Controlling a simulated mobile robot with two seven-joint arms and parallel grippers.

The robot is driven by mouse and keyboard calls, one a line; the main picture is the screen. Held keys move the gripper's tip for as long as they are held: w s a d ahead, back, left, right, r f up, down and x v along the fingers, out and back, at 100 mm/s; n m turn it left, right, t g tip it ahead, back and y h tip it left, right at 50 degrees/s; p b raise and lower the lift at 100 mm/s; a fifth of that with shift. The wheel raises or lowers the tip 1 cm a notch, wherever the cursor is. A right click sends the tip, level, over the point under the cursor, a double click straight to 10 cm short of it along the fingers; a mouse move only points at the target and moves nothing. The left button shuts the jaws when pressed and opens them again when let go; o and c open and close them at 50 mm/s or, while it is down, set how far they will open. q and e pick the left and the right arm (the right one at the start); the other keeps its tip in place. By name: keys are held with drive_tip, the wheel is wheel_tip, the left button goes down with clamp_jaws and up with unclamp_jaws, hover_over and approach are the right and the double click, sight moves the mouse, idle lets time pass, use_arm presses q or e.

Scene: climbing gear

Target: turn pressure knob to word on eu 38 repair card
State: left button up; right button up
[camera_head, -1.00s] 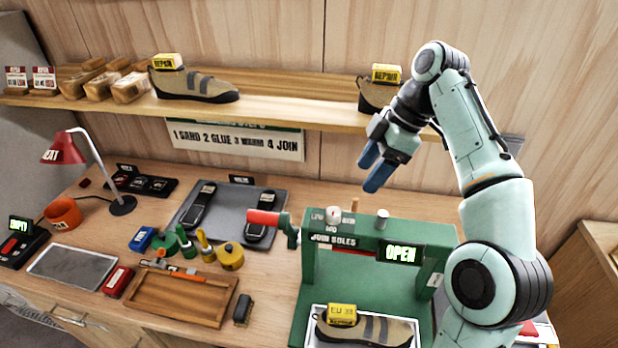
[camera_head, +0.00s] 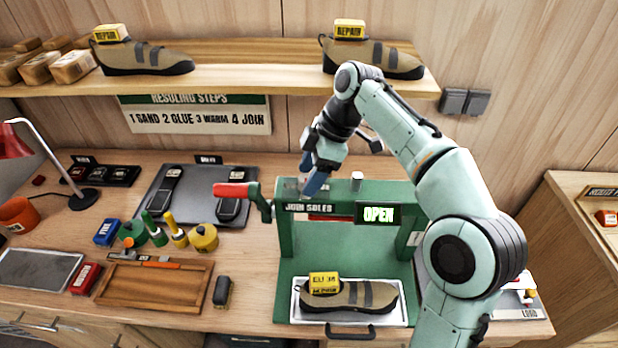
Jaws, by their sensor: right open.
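The green press (camera_head: 285,235) stands at the front, with a "JOIN SOLES" label and a lit "OPEN" sign (camera_head: 378,215). Its pressure knob, on the top beam, is mostly hidden behind my right gripper (camera_head: 313,186). The gripper points down at the left part of the beam, with its blue fingers open around or just beside the knob; I cannot tell which. A brown shoe (camera_head: 365,296) lies in the white tray (camera_head: 296,312) inside the press. The yellow EU 38 repair card (camera_head: 324,284) sits on the shoe; its pressure word is not readable. My left gripper is not in view.
A red-handled lever (camera_head: 232,190) sticks out left of the press. A metal post (camera_head: 357,181) stands on the beam right of my gripper. Glue pots (camera_head: 203,237), a wooden tray (camera_head: 150,303) and a grey tray (camera_head: 155,208) fill the left bench. A shelf (camera_head: 230,80) holds shoes above.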

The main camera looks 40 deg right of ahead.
drive_tip(key=shift+w+a+f, duration=0.1)
drive_tip(key=shift+w+f, duration=0.05)
drive_tip(key=shift+f, duration=0.2)
drive_tip(key=c, duration=1)
